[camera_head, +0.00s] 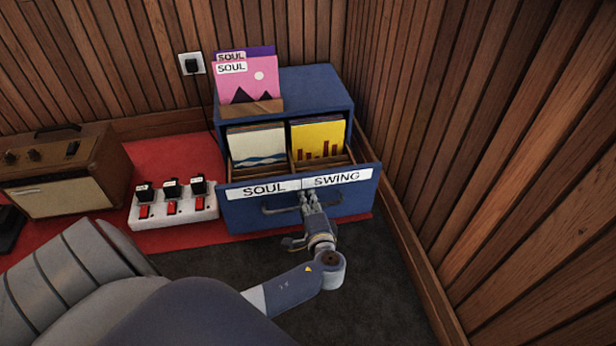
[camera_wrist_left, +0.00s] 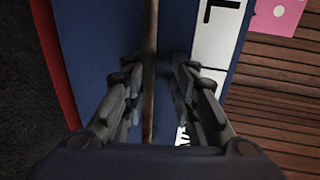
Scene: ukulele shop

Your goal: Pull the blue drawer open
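The blue drawer (camera_head: 355,192) is in the blue cabinet (camera_head: 320,88) and stands pulled out, with record sleeves showing inside. Its front carries SOUL and SWING labels and a dark bar handle (camera_head: 275,211). My left gripper (camera_head: 309,196) is at the middle of the handle, reaching in from below in the head view. In the left wrist view the handle bar (camera_wrist_left: 150,50) runs between the two fingers of my left gripper (camera_wrist_left: 156,75). The fingers look apart, with a gap at least on the right side of the bar. My right gripper is not in view.
Pink and purple SOUL sleeves (camera_head: 248,82) stand in a holder on the cabinet. A white power strip (camera_head: 172,207) and a brown amplifier (camera_head: 62,170) stand left on the red mat (camera_head: 185,240). A wood wall (camera_head: 480,140) is close on the right. Dark carpet (camera_head: 385,290) in front is clear.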

